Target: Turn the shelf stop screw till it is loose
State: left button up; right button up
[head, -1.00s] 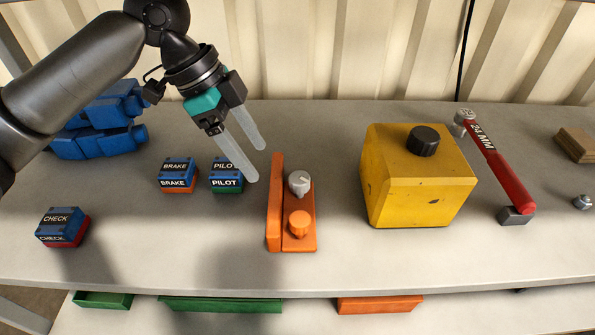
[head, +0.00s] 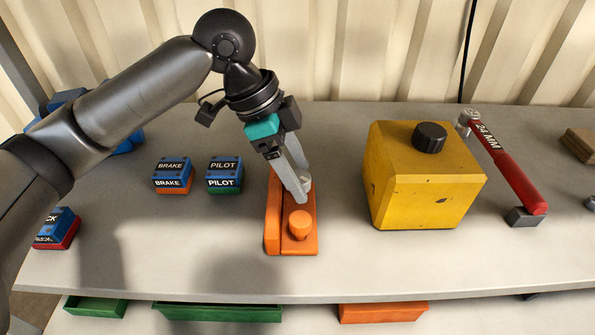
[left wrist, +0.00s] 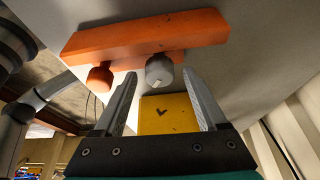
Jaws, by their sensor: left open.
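An orange bracket (head: 273,238) with an upright back plate stands on the grey shelf. It carries a round grey knob (head: 307,184), which I take for the shelf stop screw, and an orange knob (head: 299,225) in front. My left gripper (head: 303,193) points down at the grey knob, and its fingers partly hide it. In the left wrist view, the open fingers (left wrist: 159,82) flank the grey knob (left wrist: 159,70), with a visible gap on each side. The orange knob (left wrist: 100,78) lies outside the fingers. My right gripper is not in view.
A yellow block (head: 420,185) with a black knob stands right of the bracket, beside a red-handled tool (head: 508,172). Labelled BRAKE (head: 172,176) and PILOT (head: 224,176) blocks stand left. Green (head: 218,312) and orange (head: 383,312) trays lie below the shelf edge.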

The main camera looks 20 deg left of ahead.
pick_arm(q)
grip_shut()
dwell(0.7)
